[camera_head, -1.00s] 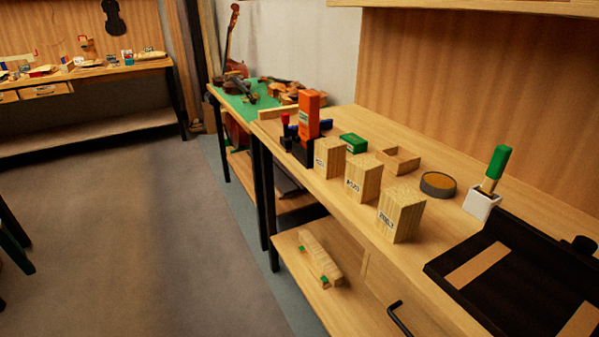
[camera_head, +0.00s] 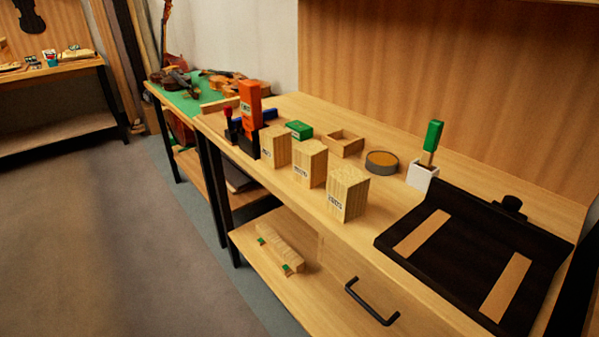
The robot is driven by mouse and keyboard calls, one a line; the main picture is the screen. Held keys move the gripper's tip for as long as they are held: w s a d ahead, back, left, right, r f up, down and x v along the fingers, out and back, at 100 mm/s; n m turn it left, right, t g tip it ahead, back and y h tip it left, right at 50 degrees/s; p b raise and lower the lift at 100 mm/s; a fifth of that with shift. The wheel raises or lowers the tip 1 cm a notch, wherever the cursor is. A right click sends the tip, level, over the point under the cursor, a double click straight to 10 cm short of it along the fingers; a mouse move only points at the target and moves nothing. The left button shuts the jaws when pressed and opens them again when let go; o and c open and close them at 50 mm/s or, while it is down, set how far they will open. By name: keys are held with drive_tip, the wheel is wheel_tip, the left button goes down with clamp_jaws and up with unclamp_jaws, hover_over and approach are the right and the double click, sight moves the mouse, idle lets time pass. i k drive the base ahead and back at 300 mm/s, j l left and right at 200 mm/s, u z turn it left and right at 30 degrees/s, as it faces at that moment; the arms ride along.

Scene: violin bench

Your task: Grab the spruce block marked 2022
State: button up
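Three pale spruce blocks stand upright in a row along the front of the bench. The nearest and largest-looking block (camera_head: 348,192) is at the right, the middle block (camera_head: 310,163) is behind it to the left, and the far block (camera_head: 275,146) is next to the orange item. Each has a small white label with dark marks on its front face. The label marks are too small and blurred to read surely, so I cannot tell which one says 2022. My gripper is not in view.
A drawer handle (camera_head: 370,303) sticks out in front.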

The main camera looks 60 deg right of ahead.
sight(275, 140)
drive_tip(key=i+l, duration=0.2)
drive_tip(key=i, duration=0.2)
drive_tip(key=i+l, duration=0.25)
drive_tip(key=i, duration=0.2)
drive_tip(key=i+z, duration=0.1)
drive_tip(key=z, duration=0.4)
drive_tip(key=i+z, duration=0.15)
drive_tip(key=z, duration=0.35)
drive_tip(key=i+z, duration=0.1)
drive_tip(key=z, duration=1.05)
